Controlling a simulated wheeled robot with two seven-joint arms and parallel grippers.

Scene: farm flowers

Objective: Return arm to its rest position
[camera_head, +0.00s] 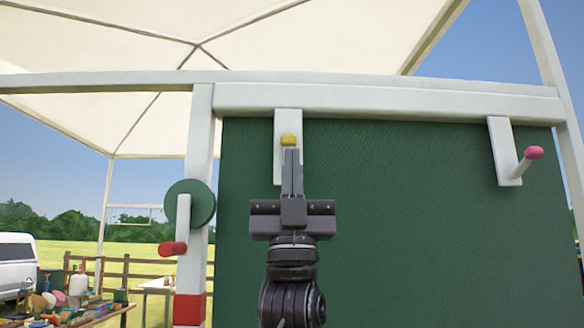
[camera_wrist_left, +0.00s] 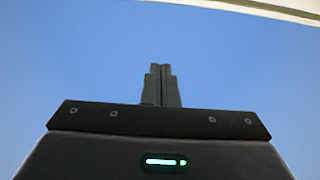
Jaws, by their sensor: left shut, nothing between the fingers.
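My left gripper (camera_head: 291,155) stands upright in front of the green panel in the head view, its fingers pointing up. Its fingers are closed together with nothing between them. The fingertips overlap the white bracket with the yellow-tipped peg (camera_head: 289,140) in the picture; I cannot tell whether they touch. In the left wrist view the shut fingers (camera_wrist_left: 161,72) show against blue sky. My right gripper is not in view.
A green panel (camera_head: 420,220) hangs from a white beam (camera_head: 390,101). A pink-tipped peg (camera_head: 533,153) sticks out at right. A green wheel with a red-handled crank (camera_head: 172,248) is on the left post. A cluttered table (camera_head: 100,314) and a white vehicle (camera_head: 15,262) stand at lower left.

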